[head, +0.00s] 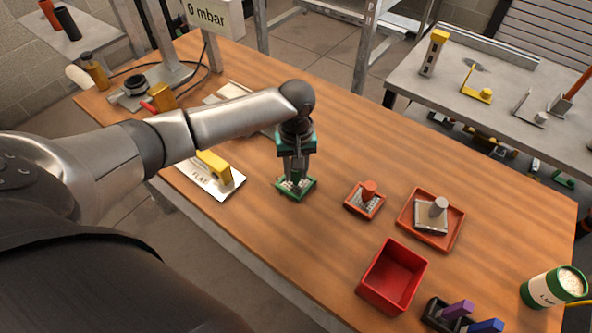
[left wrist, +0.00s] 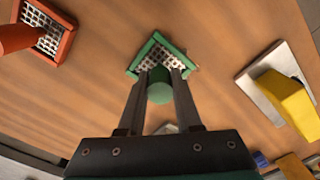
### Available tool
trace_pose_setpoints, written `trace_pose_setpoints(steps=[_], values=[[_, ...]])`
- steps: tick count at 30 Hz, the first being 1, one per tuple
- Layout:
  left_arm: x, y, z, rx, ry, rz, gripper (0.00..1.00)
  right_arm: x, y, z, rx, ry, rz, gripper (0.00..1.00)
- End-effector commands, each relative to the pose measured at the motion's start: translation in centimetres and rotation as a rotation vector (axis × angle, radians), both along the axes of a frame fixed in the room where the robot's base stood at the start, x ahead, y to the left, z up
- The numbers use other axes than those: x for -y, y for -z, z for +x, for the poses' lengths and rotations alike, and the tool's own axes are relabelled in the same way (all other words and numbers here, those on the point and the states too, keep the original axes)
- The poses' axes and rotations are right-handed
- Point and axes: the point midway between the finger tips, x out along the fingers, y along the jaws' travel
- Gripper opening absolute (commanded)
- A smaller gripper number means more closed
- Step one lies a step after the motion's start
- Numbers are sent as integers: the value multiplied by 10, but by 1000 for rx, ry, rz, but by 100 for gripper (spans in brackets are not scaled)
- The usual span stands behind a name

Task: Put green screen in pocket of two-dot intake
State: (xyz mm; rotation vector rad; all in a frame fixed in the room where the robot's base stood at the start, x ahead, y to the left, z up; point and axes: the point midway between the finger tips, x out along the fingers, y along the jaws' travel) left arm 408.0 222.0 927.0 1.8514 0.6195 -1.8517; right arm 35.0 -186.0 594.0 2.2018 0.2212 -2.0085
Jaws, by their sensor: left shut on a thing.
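The green screen (head: 293,188), a square green frame with pale mesh, is under my left gripper (head: 296,178) in the middle of the wooden bench. In the left wrist view, the green screen (left wrist: 150,59) has a round green knob (left wrist: 160,88) between the two fingers. My left gripper (left wrist: 161,78) is shut on that knob. I cannot tell whether the screen touches the bench or hangs just above it. I cannot make out an intake with two dots in either view. My right gripper is not in view.
A red screen (head: 361,204), a grey-knobbed plate in a red tray (head: 418,246) and a red bin (head: 371,287) stand to the right. A yellow-handled block (head: 214,167) is on a "FLAT" plate (head: 205,183) at left. Bare wood surrounds the green screen.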

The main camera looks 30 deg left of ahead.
Motion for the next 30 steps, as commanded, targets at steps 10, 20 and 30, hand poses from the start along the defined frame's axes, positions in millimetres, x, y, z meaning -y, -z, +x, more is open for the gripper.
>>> trace_pose_setpoints(steps=[10,20,30], values=[[0,2,0,1,0,-1,46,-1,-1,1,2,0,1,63],[0,2,0,1,-1,-1,63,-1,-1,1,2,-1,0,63],[0,-32,1,3,0,-1,63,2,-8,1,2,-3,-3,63]])
